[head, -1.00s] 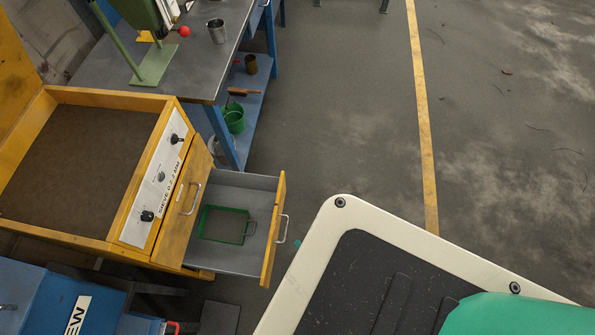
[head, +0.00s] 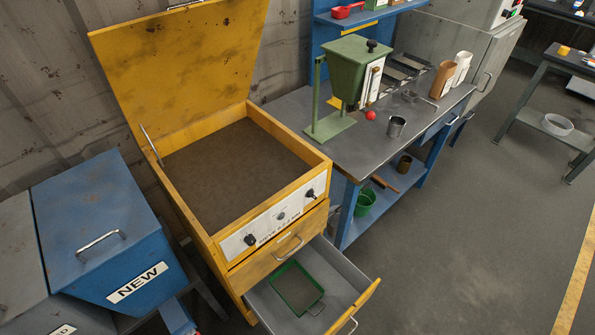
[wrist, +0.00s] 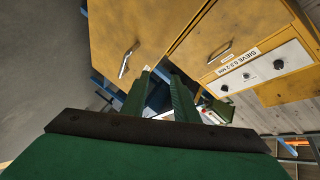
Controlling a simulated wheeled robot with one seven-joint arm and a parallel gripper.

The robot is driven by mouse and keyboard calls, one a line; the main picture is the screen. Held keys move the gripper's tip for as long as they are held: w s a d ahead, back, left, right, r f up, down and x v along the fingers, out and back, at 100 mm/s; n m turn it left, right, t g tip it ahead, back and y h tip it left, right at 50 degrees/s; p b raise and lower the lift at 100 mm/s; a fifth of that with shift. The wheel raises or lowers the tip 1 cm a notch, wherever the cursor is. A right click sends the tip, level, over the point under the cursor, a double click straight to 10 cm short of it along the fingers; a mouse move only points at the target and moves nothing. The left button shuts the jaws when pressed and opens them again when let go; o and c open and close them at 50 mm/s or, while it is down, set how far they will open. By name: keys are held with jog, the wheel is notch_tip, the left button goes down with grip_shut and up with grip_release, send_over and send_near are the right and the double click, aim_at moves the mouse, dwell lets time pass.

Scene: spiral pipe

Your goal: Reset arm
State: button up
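My gripper (wrist: 163,88) shows in the wrist view, with two green fingers apart and a gap between them. Nothing is visibly held between the fingers. Its tips point toward the yellow sieve machine, whose drawer front (wrist: 125,35) and labelled panel (wrist: 262,68) show behind them. My arm and gripper are not in the head view. In the head view the yellow sieve machine (head: 290,190) has its lid (head: 185,62) raised. Its lower drawer (head: 345,285) is pulled out, with a green-framed tray (head: 298,288) inside.
A blue bin marked NEW (head: 105,235) stands left of the machine. A workbench (head: 375,150) with a green hopper device (head: 355,65) and metal cup (head: 396,127) stands right. A green bucket (head: 365,202) sits on its lower shelf. Floor (head: 455,235) at right is clear.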

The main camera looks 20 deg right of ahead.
jog(key=a+r+n+y, duration=0.1)
jog(key=a+r+n, duration=0.4)
jog(key=r, duration=0.5)
jog(key=a+r+n+y, duration=0.2)
jog(key=a+r+n, duration=0.3)
jog(key=r, duration=0.6)
jog(key=w+a+r+n+y, duration=0.1)
jog(key=a+r+n+y, duration=0.1)
jog(key=a+r+n, duration=0.3)
notch_tip(320, 180, up, 6)
jog(key=a, duration=0.3)
jog(key=shift+f+n, duration=0.25)
jog(key=shift+n, duration=0.05)
jog(key=shift+w+d, duration=0.1)
jog(key=shift+w, duration=0.15)
